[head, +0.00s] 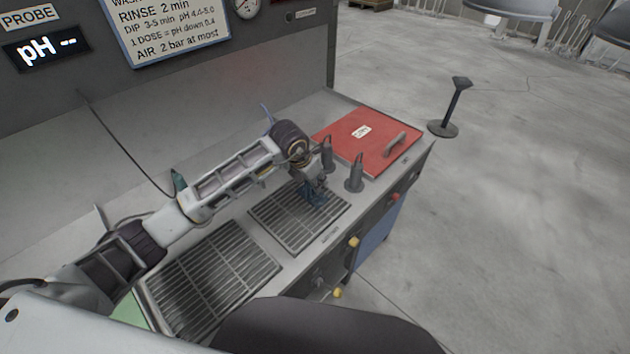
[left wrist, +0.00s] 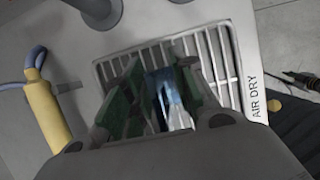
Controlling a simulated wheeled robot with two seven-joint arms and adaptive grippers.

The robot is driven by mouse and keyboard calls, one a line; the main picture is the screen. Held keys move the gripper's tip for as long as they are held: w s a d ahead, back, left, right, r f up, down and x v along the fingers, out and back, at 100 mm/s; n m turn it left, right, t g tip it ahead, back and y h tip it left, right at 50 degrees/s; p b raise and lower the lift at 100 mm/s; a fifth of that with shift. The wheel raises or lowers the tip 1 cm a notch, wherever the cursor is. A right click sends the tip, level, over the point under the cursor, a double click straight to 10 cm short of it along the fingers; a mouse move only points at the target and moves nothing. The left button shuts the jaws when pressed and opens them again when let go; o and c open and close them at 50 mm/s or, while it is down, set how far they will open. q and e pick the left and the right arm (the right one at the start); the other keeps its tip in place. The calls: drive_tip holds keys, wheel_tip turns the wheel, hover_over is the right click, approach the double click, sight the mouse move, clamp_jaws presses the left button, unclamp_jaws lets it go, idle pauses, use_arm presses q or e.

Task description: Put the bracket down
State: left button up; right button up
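My left gripper (head: 316,186) points down at the far grate (head: 276,222), which is labelled AIR DRY in the left wrist view. Its two fingers, with green pads, show in the left wrist view (left wrist: 160,88) on either side of a blue and pale bracket (left wrist: 165,92). The bracket fills the gap between the fingers, and the gripper looks shut on it. In the head view the bracket (head: 318,200) is a small blue shape at the fingertips, low over the grate or touching it; I cannot tell which. My right gripper is not in view.
A nearer grate (head: 215,285) lies to the left. Two grey upright posts (head: 355,172) stand just beyond the far grate. A red lid with a handle (head: 368,138) is behind them. A yellow-handled tool with a blue cord (left wrist: 46,112) lies beside the grate.

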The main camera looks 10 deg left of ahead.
use_arm(q)
drive_tip(key=shift+s+r, duration=0.1)
drive_tip(key=shift+r, duration=0.3)
drive_tip(key=v, duration=1)
drive_tip(key=shift+a+b, duration=0.15)
drive_tip(key=shift+b, duration=0.25)
drive_tip(key=shift+s+a+r, duration=0.15)
drive_tip(key=shift+s+r, duration=0.15)
drive_tip(key=shift+r, duration=0.3)
drive_tip(key=shift+f, duration=0.1)
